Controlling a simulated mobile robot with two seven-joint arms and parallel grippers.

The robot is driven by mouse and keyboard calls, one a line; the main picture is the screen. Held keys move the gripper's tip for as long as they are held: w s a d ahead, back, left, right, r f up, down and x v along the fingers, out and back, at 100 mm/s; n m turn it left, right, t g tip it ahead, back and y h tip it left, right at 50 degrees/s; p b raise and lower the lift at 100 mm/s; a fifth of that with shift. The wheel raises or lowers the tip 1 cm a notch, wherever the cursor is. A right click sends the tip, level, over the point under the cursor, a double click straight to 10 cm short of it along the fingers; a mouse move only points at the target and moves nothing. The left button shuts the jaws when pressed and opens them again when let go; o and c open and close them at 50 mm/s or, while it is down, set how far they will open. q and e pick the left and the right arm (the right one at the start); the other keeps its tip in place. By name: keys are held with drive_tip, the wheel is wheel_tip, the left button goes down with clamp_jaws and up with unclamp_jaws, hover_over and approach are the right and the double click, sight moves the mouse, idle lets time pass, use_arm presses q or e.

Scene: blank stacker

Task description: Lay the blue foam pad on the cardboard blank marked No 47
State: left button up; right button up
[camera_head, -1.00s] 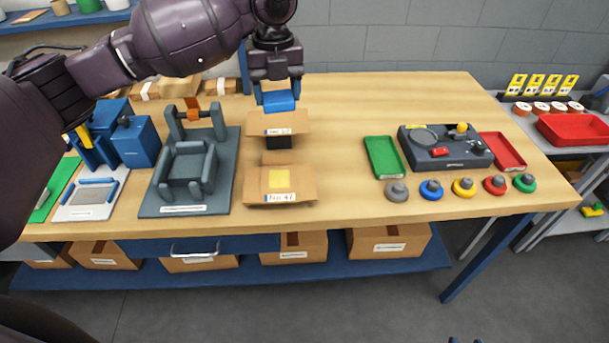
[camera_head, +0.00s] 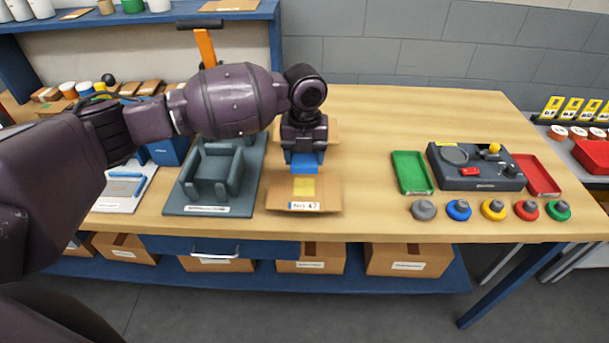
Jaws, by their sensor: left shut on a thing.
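The cardboard blank marked No 47 (camera_head: 325,190) lies near the front edge of the workbench, with its white label facing front. A yellow pad (camera_head: 303,187) shows on its middle. My left gripper (camera_head: 304,161) points down just behind the yellow pad and is shut on the blue foam pad (camera_head: 304,169). The blue pad appears just above or at the rear of the blank; I cannot tell whether it touches. Another cardboard blank (camera_head: 333,132) behind is mostly hidden by my gripper and arm. My right gripper is not in view.
A dark grey press-like fixture (camera_head: 213,172) stands close left of the blank. To the right are a green tray (camera_head: 411,173), a dark control box (camera_head: 472,168), a red tray (camera_head: 535,175) and several coloured knobs. The bench between blank and green tray is clear.

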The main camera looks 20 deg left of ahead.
sight(304, 184)
use_arm(q)
drive_tip(key=shift+f, duration=0.75)
wheel_tip(304, 184, down, 4)
drive_tip(key=shift+r, duration=0.1)
drive_tip(key=shift+f, duration=0.55)
drive_tip(key=shift+f, duration=0.15)
